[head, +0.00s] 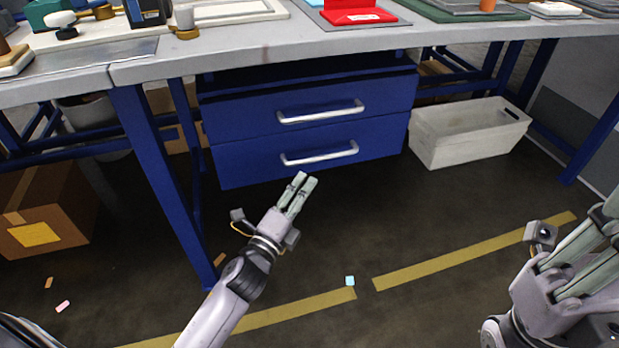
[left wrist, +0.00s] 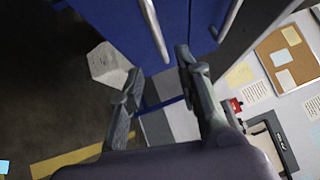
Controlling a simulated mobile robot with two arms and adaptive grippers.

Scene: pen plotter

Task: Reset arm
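My left gripper (head: 303,181) is in front of the blue drawer unit (head: 310,128), below the tabletop level. In the left wrist view its two fingers (left wrist: 157,68) stand apart with nothing between them, so it is open and empty. My right gripper (head: 604,240) is at the right edge of the head view, over the floor and partly cut off. Its fingers lie side by side with a gap, and I see nothing held between them. Both drawers, with silver handles (head: 320,111), look closed.
The grey workbench (head: 240,52) carries a red device (head: 358,12) and other items above the drawers. A white bin (head: 468,132) stands right of the drawers. A cardboard box (head: 45,210) is at left. A blue bench leg (head: 165,180) stands left of my left arm. Open floor lies between the arms.

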